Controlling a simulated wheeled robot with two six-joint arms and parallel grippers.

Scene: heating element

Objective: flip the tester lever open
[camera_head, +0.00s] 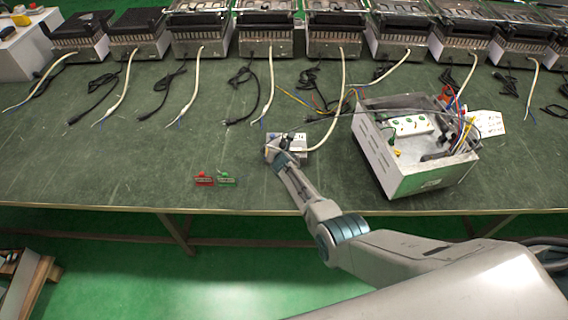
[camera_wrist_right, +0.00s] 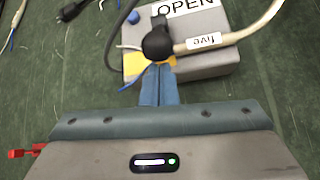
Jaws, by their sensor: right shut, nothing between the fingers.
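The tester is a small grey box (camera_head: 300,144) on the green table, left of the open metal case. In the right wrist view the tester (camera_wrist_right: 215,62) shows an OPEN label, a yellow patch and a blue knob. A black rounded part (camera_wrist_right: 158,44), perhaps the lever's end, sits at its near side, where a white cable tagged "five" also meets it. My right gripper (camera_wrist_right: 160,72) is shut and empty, its blue fingertips at the yellow patch just below the black part. Whether they touch is unclear. In the head view my right gripper (camera_head: 273,148) partly covers the tester. My left gripper is out of view.
An open metal case (camera_head: 410,175) with wiring and a white socket strip stands right of the tester. Red (camera_head: 204,179) and green (camera_head: 227,179) clips lie near the front edge. Heater units with cables line the back. The table's left middle is mostly clear.

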